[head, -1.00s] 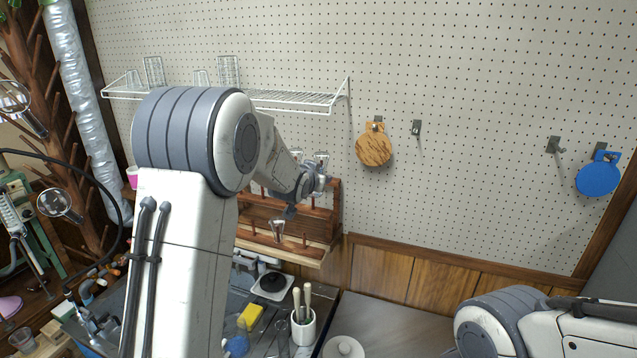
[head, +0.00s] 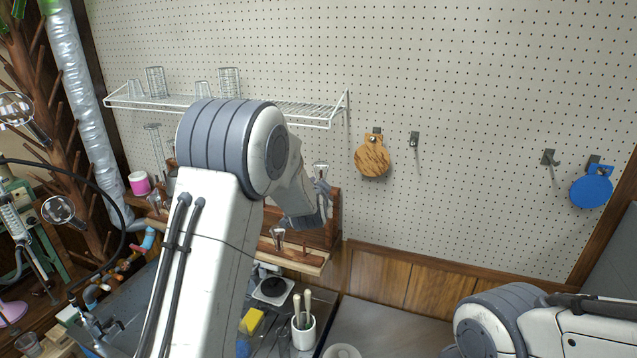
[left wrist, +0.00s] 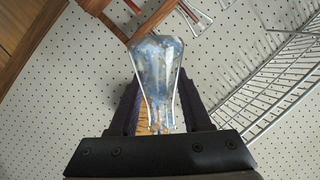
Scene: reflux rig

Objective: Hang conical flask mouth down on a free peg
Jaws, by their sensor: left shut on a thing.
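The clear conical flask (left wrist: 157,65) is between the fingers of my left gripper (left wrist: 158,105) in the left wrist view. Its wide end points away from the palm and its narrow end lies between the fingers. In the head view a clear glass shape (head: 321,168), apparently this flask with its wide end up, shows above the wooden peg rack, beside my left gripper (head: 322,188). My left arm hides much of the rack (head: 333,212). Another small glass (head: 278,238) is on the lower part of the rack. My right gripper is out of view.
A white wire shelf (head: 300,113) with several glasses is on the pegboard, up and left of the gripper. A white pot (head: 303,332) with tools stands below.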

